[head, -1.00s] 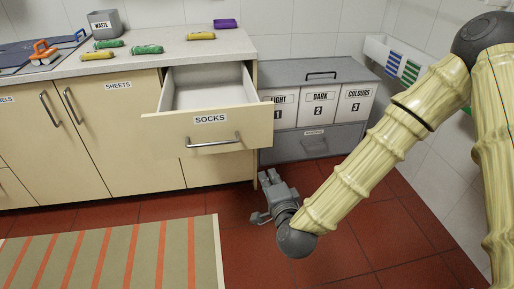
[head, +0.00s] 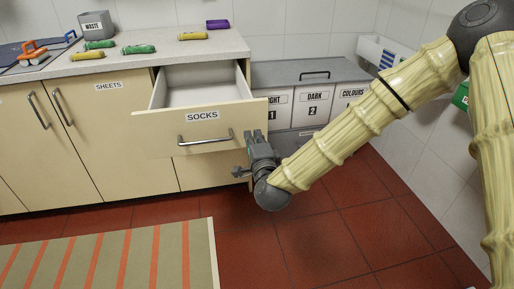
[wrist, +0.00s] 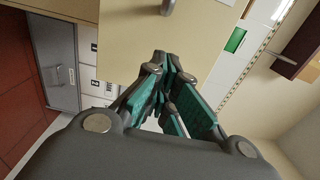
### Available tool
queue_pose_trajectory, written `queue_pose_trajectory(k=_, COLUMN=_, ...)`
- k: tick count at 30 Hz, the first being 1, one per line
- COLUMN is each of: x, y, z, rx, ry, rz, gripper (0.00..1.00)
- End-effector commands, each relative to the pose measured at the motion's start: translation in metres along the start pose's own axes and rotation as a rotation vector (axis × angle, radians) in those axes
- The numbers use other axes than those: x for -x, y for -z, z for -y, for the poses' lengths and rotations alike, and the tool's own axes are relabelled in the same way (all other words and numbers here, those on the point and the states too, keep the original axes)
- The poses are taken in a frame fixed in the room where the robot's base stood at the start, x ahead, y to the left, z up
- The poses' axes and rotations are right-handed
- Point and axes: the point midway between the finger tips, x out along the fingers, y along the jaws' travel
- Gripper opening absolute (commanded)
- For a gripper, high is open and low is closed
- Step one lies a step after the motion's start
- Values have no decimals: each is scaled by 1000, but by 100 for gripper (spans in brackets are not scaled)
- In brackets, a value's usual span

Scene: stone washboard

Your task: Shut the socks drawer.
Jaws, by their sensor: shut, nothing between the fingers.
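The socks drawer (head: 165,135) is pulled out from the cabinet, with its empty-looking inside showing and a metal bar handle (head: 205,139) under the SOCKS label. My gripper (head: 254,134) is in front of the drawer's right end, just right of the handle, with its fingers pointing up and away from me. In the wrist view the fingers (wrist: 165,75) are closed together with nothing between them, and the drawer front (wrist: 125,45) fills the upper middle, with part of its handle (wrist: 168,7) at the top. I cannot tell whether the fingertips touch the front.
Grey laundry bins (head: 315,73) marked with numbers stand right of the drawer. The worktop (head: 160,60) holds green and yellow rolled items, a purple block (head: 217,24) and a waste pot (head: 97,25). A striped rug (head: 110,260) lies on the red floor, which is open at right.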

Motion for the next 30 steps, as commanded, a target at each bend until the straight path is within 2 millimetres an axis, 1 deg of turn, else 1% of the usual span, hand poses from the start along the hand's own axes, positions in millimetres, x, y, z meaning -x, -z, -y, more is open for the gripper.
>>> queue_pose_trajectory(k=1, x=-8, y=0, z=0, rx=1, ry=2, rz=-1, gripper=0)
queue_pose_trajectory(k=3, x=-18, y=0, z=0, rx=1, ry=2, rz=-1, gripper=0)
queue_pose_trajectory(k=9, x=-36, y=0, z=-1, rx=2, ry=0, rz=0, gripper=0)
queue_pose_trajectory(k=15, x=-43, y=0, z=0, rx=1, ry=0, rz=0, gripper=0)
queue_pose_trajectory(k=25, x=-43, y=1, z=0, rx=1, ry=0, rz=-1, gripper=0)
queue_pose_trajectory(k=28, x=-46, y=6, z=0, rx=1, ry=0, rz=-9, gripper=0)
queue_pose_trajectory(k=30, x=-50, y=14, z=0, rx=0, ry=0, rz=-19, gripper=0)
